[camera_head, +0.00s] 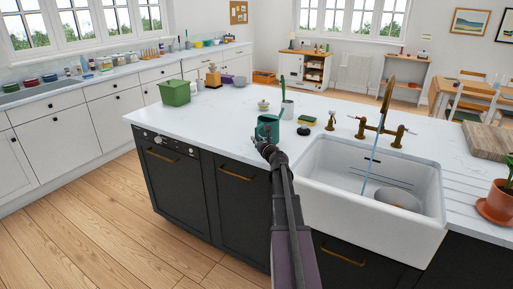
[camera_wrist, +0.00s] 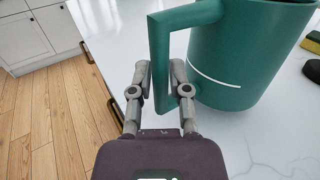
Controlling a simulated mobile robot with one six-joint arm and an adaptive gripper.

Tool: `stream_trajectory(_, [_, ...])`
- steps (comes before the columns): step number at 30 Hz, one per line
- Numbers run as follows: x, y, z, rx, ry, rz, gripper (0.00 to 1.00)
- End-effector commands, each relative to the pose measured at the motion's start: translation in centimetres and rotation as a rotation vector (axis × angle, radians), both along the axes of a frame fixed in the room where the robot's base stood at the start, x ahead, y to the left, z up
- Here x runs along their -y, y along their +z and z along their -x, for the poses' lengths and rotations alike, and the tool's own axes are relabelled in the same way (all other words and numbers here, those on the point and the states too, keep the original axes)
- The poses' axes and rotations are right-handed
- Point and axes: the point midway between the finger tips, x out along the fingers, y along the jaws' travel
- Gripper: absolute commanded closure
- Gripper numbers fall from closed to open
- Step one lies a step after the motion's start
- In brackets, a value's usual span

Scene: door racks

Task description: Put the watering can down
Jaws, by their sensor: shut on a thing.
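The green watering can (camera_head: 268,127) is upright at the front edge of the white island counter (camera_head: 225,110), left of the sink. In the wrist view its round body (camera_wrist: 240,60) and square handle (camera_wrist: 159,60) fill the upper middle. My gripper (camera_wrist: 160,85) is shut on the lower part of the handle, with one finger on each side. My gripper also shows in the head view (camera_head: 265,148), reaching the can from the front. I cannot tell whether the base of the can touches the counter.
A white sink (camera_head: 320,170) with running water and a pan (camera_head: 397,198) is on the right. A sponge (camera_head: 306,120) and dark round thing (camera_head: 303,131) lie right of the can. A green bin (camera_head: 175,92) stands at the back left. The counter between bin and can is clear.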

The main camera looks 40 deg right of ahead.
Motion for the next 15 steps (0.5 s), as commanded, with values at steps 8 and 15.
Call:
stream_trajectory(8, [0.0,-2.5,0.1,0.0,0.0,0.001,1.0])
stream_trajectory(15, [0.0,-2.8,0.1,0.0,0.0,0.001,1.0])
